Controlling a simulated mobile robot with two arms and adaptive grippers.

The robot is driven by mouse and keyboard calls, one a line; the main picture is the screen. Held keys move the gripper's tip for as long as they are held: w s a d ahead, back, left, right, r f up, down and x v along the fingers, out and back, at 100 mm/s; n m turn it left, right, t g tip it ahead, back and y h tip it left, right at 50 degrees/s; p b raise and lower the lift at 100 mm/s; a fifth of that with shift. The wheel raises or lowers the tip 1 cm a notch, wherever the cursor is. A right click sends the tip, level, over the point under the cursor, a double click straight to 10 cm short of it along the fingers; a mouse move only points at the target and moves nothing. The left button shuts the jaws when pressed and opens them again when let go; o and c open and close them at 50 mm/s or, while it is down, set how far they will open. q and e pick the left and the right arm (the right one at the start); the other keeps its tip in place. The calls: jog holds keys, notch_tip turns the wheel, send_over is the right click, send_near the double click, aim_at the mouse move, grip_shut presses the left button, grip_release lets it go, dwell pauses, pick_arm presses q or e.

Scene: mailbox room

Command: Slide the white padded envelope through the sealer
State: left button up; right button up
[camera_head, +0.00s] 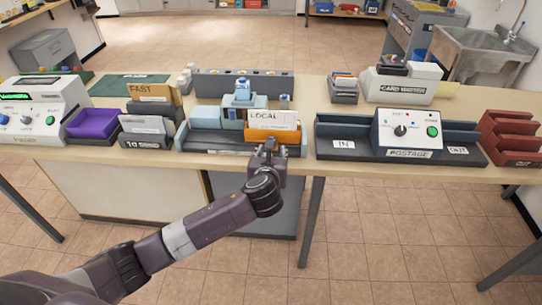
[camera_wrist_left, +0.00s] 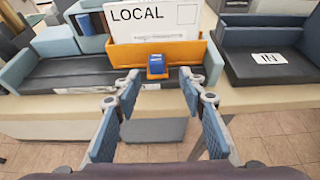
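A white envelope (camera_head: 272,119) marked LOCAL stands upright in an orange holder (camera_head: 262,135) at the front middle of the table. In the left wrist view the envelope (camera_wrist_left: 155,22) rises behind the holder's front wall (camera_wrist_left: 185,70), which bears a blue tab (camera_wrist_left: 157,64). My left gripper (camera_head: 269,150) is just in front of the holder. In the wrist view its fingers (camera_wrist_left: 158,82) are spread, with nothing between them, apart from the tab. The blue-grey machine (camera_head: 232,108) with a long dark bed stands around and behind the holder; I cannot read a sealer label on it. My right gripper is not in view.
The POSTAGE machine (camera_head: 409,130), with its IN tray, stands to the right, past a narrow gap. A FAST envelope (camera_head: 152,92) in a dark holder and a purple tray (camera_head: 94,123) are to the left. A red rack (camera_head: 510,137) stands at the far right.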

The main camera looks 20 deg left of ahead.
pick_arm(q)
jog(key=shift+v, duration=1.95)
jog(key=s+a+f+n+g+h, duration=0.15)
jog(key=s+f+n, duration=0.35)
jog(key=f, duration=0.7)
jog(key=s+a+f+n+g, duration=0.2)
jog(key=s+f+n+g, duration=0.15)
jog(key=f, duration=0.85)
jog(key=s+a+f+n+g, duration=0.15)
jog(key=s+f+n, duration=0.45)
jog(key=f, duration=0.6)
jog(key=s+f+n+g, duration=0.2)
jog(key=s+f+n, duration=0.2)
jog(key=s+f, duration=0.5)
jog(key=s+f+n+g, duration=0.1)
jog(key=s+f+n, duration=0.45)
jog(key=s, duration=0.55)
jog(key=s+f+n+g, duration=0.1)
jog(key=s+f+n, duration=0.2)
jog(key=s, duration=0.7)
jog(key=s+f+n+g+h, duration=0.1)
jog(key=s+f+n, duration=0.2)
jog(key=s, duration=0.8)
jog(key=shift+d+n, duration=0.25)
jog(key=shift+n, duration=0.25)
jog(key=shift+w+g+h, duration=0.1)
jog(key=shift+g+h, duration=0.15)
